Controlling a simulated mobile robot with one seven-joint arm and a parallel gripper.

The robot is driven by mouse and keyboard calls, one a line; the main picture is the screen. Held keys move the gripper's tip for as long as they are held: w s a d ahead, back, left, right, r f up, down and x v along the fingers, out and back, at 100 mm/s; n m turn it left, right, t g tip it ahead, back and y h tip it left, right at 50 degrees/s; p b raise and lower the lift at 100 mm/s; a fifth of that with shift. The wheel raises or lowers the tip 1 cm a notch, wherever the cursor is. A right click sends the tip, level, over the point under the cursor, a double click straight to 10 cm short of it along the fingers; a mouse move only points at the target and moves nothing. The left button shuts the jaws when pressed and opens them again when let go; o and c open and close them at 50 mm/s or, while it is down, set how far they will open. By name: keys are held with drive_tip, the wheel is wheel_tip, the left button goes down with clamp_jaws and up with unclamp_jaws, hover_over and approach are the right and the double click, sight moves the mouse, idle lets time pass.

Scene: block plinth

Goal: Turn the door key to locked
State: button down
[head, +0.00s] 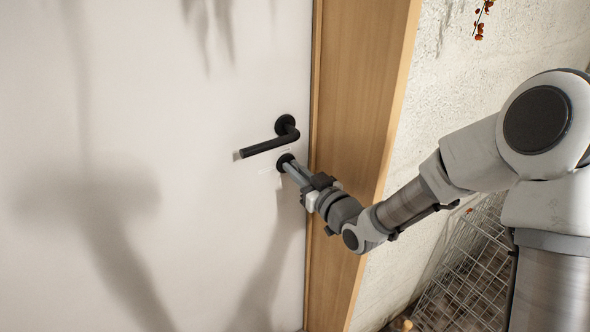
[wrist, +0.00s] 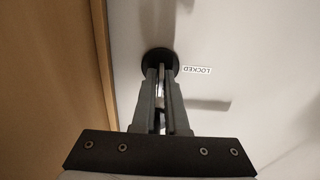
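The white door (head: 150,120) carries a black lever handle (head: 268,146) with a round black lock plate (head: 285,162) below it. The lock plate also shows in the wrist view (wrist: 160,58). My gripper (head: 290,168) reaches the lock plate from the lower right. In the wrist view its two grey fingers (wrist: 162,72) stand close together at the plate. They are shut on a thin metallic door key (wrist: 158,92), seen between them. Most of the key is hidden by the fingers, so its exact angle is hard to tell. A white label reading LOCKED (wrist: 197,70), upside down, is beside the plate.
The wooden door frame (head: 352,110) stands right of the lock, with a rough pale wall (head: 470,75) beyond. A wire basket (head: 465,270) is at the lower right. The lever handle is just above my gripper. The door surface to the left is clear.

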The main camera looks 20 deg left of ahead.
drive_tip(key=shift+m, duration=0.4)
drive_tip(key=m+p, duration=0.1)
drive_tip(key=m, duration=0.3)
drive_tip(key=m+p, duration=0.1)
drive_tip(key=m, duration=0.3)
drive_tip(key=shift+w+d, duration=0.15)
drive_tip(key=m+p, duration=0.1)
drive_tip(key=m, duration=0.3)
drive_tip(key=shift+f+m, duration=0.1)
drive_tip(key=shift+m, duration=0.3)
drive_tip(key=m+p, duration=0.1)
drive_tip(key=m, duration=0.3)
drive_tip(key=shift+f, duration=0.15)
drive_tip(key=shift+p, duration=0.3)
drive_tip(key=c, duration=1)
unclamp_jaws()
